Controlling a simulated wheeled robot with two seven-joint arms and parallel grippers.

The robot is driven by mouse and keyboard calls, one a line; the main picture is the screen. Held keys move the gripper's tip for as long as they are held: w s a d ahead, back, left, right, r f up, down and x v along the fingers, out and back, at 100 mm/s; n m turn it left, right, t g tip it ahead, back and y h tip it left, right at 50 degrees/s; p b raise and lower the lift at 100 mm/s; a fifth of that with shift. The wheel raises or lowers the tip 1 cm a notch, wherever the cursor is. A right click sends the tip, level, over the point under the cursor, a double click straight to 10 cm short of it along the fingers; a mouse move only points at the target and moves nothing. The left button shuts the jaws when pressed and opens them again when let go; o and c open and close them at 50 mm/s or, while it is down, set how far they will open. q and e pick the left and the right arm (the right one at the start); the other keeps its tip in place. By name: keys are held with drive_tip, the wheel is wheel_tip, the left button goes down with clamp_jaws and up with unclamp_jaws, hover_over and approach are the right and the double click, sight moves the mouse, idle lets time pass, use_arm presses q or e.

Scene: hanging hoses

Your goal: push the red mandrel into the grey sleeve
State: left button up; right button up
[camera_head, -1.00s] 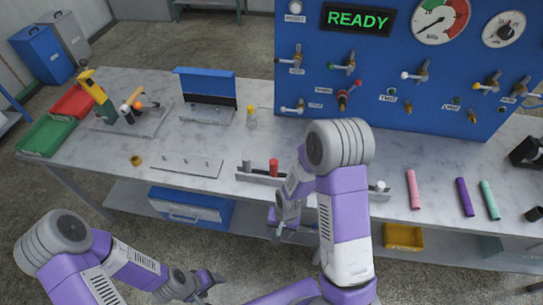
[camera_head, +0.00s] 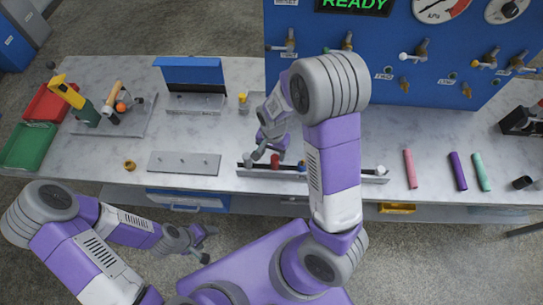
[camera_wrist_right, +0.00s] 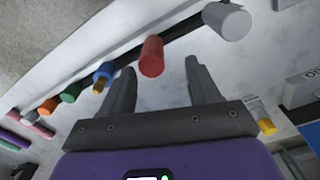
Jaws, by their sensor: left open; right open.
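The red mandrel (camera_head: 275,160) stands in a long rail near the table's front edge. In the right wrist view the red mandrel (camera_wrist_right: 151,50) shows just past the fingertips, between them in the picture. My right gripper (camera_head: 268,152) is open and empty above it; its two fingers (camera_wrist_right: 158,70) point at the rail. A grey cylinder (camera_wrist_right: 228,20) stands at the rail's end beside the red one; I cannot tell whether it is the grey sleeve. My left gripper (camera_head: 206,243) is open and empty in front of the table, away from the rail.
The rail (camera_head: 345,176) also holds blue, green and orange pieces, partly hidden by my right arm. A pegged plate (camera_head: 184,163) lies to its left. Pink (camera_head: 410,168), purple (camera_head: 458,170) and teal (camera_head: 481,171) tubes lie right. A blue panel (camera_head: 400,60) stands behind.

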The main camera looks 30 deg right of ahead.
sight(275, 158)
drive_tip(key=f, duration=0.2)
drive_tip(key=s+f, duration=0.1)
drive_tip(key=f, duration=0.2)
drive_tip(key=shift+s+d, duration=0.1)
drive_tip(key=shift+d, duration=0.05)
drive_tip(key=shift+f+b, duration=0.3)
drive_tip(key=shift+f, duration=0.15)
clamp_jaws()
